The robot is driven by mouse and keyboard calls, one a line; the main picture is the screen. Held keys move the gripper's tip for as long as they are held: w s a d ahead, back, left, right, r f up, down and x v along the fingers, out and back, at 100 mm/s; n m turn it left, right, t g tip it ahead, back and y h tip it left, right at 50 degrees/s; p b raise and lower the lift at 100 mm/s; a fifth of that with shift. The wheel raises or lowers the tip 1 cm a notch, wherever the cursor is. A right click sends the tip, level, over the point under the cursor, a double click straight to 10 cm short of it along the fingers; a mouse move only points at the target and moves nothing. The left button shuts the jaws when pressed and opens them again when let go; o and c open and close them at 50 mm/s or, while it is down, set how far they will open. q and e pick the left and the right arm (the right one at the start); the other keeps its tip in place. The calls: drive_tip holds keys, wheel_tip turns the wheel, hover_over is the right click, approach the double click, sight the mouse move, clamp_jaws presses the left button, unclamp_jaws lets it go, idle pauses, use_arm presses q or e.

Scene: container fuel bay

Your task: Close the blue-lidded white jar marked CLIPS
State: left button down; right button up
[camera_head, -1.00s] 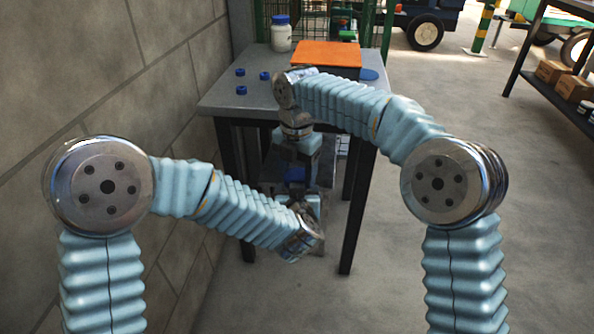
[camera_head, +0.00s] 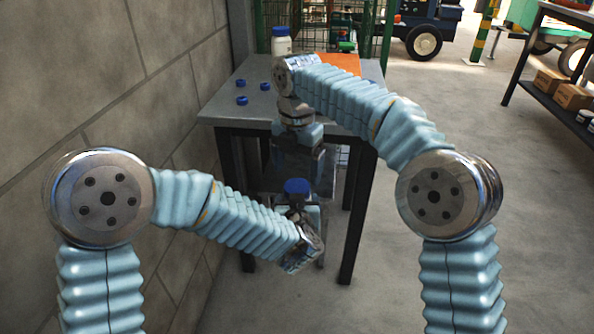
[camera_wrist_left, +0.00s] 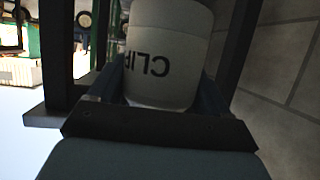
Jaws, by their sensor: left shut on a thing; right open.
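My left gripper (camera_head: 298,215) is shut on the white jar, which it holds in front of the table; the jar's letters "CLIP" show in the left wrist view (camera_wrist_left: 160,60). A blue lid (camera_head: 297,187) shows above the left gripper in the head view, at the jar's top. Whether it is seated cannot be told, since the jar's mouth is hidden. My right gripper (camera_head: 299,166) is open, pointing down just above the blue lid. Its fingertips are partly hard to make out against the dark background.
The table (camera_head: 215,110) stands behind my grippers. On it are several small blue caps (camera_head: 241,100), another white jar with a blue lid (camera_head: 281,44) and an orange panel (camera_head: 343,62), partly hidden by my right arm. A block wall (camera_head: 180,80) runs close along the left.

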sight(297, 186)
drive_tip(key=shift+r, duration=1.75)
drive_tip(key=shift+c, duration=0.4)
drive_tip(key=shift+f, duration=4.05)
drive_tip(key=c, duration=1.1)
drive_tip(key=o, duration=1.2)
